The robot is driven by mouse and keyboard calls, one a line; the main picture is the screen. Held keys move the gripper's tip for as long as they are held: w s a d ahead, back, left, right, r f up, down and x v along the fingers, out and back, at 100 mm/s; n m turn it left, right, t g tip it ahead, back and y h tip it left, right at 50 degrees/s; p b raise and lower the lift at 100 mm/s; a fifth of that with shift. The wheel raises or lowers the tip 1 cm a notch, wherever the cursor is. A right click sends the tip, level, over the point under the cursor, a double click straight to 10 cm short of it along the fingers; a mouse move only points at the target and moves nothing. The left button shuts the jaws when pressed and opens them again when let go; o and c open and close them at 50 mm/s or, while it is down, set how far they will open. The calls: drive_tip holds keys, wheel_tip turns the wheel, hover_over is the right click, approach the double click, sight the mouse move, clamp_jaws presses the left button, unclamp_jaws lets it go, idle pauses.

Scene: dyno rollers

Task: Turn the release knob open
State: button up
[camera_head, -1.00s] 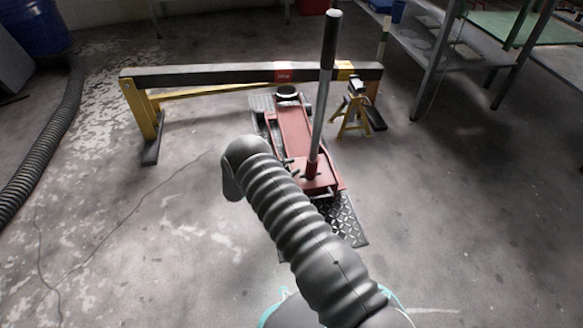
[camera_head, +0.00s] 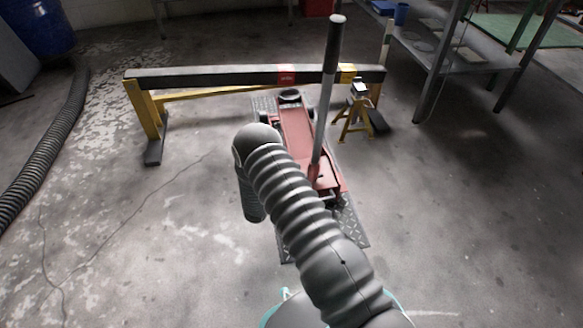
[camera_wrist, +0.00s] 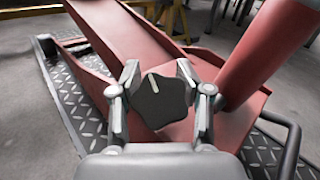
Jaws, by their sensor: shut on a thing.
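The release knob (camera_wrist: 158,100) is a dark, lobed knob with a white mark near its top left, on the red floor jack. In the wrist view my gripper (camera_wrist: 160,88) has one finger on each side of it and is shut on it. The red floor jack (camera_head: 297,128) shows in the head view beyond my arm, with its long grey handle (camera_head: 325,105) standing up. The jack's red handle socket (camera_wrist: 265,55) is just right of the gripper in the wrist view. In the head view my arm hides the knob and my gripper.
The jack stands on a diamond-plate sheet (camera_wrist: 85,120). A yellow-legged beam (camera_head: 215,78) crosses behind it, with a yellow jack stand (camera_head: 355,112) at right. A ribbed hose (camera_head: 45,150) lies at left. Metal shelving (camera_head: 440,55) stands at back right. Floor on both sides is open.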

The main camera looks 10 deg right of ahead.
drive_tip(key=shift+w+a+n+t+y, duration=0.15)
drive_tip(key=shift+n+t+y, duration=0.25)
drive_tip(key=shift+n+y, duration=0.25)
drive_tip(key=o, duration=0.8)
drive_tip(key=shift+a, duration=0.1)
drive_tip(key=shift+o, duration=0.2)
drive_tip(key=shift+d, duration=0.25)
